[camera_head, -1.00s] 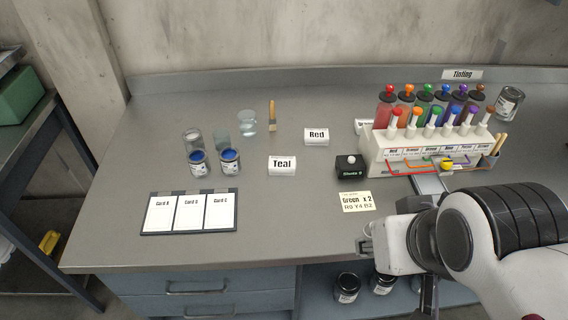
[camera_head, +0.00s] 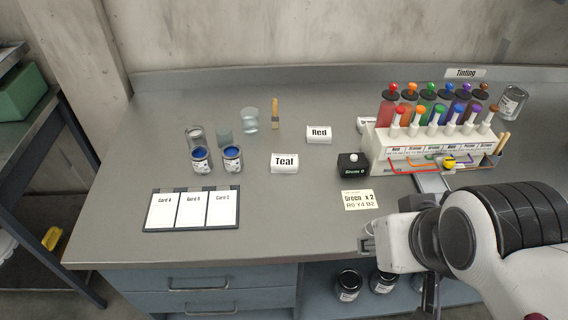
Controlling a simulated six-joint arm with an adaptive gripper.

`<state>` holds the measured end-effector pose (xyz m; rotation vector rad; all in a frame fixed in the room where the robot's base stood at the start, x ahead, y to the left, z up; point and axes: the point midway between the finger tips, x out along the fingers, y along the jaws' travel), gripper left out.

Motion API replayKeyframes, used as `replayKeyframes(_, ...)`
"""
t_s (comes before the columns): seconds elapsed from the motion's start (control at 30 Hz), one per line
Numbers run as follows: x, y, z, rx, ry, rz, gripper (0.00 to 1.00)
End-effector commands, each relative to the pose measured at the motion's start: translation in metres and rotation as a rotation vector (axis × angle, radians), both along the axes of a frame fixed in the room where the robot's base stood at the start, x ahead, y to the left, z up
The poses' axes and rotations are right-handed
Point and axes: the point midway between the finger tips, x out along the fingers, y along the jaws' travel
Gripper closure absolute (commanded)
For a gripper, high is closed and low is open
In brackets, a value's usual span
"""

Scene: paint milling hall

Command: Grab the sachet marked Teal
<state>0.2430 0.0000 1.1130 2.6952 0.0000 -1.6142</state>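The sachet marked Teal (camera_head: 284,163) is a small white packet with black lettering. It lies on the grey bench, right of two small open cans of blue paint. A similar white sachet marked Red (camera_head: 319,135) lies behind it and to the right. My arm comes in from the lower right. My gripper (camera_head: 368,240) is at the bench's front edge, right of and nearer than the Teal sachet and well apart from it. Its fingers are mostly hidden or too small, so I cannot tell whether it is open.
A tinting rack (camera_head: 430,147) with several coloured bottles stands at the right. A black box (camera_head: 352,165) and a "Green x2" note (camera_head: 358,200) lie between. A card board (camera_head: 192,225) is at front left; blue paint cans (camera_head: 233,158) stand behind it. The bench around the Teal sachet's front is clear.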

Motion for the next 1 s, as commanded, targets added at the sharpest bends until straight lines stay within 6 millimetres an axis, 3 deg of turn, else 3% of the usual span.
replayKeyframes(0.03, 0.000, 0.000, 0.000, 0.000, 0.000, 0.000, 0.62)
replayKeyframes(0.2, 0.000, 0.000, 0.000, 0.000, 0.000, 0.000, 0.18)
replayKeyframes(0.67, 0.004, 0.001, 0.000, 0.003, -0.003, 0.003, 0.18)
replayKeyframes(0.87, 0.025, 0.008, -0.002, 0.015, -0.023, 0.016, 0.18)
replayKeyframes(1.0, 0.051, 0.015, -0.004, 0.030, -0.051, 0.029, 0.18)
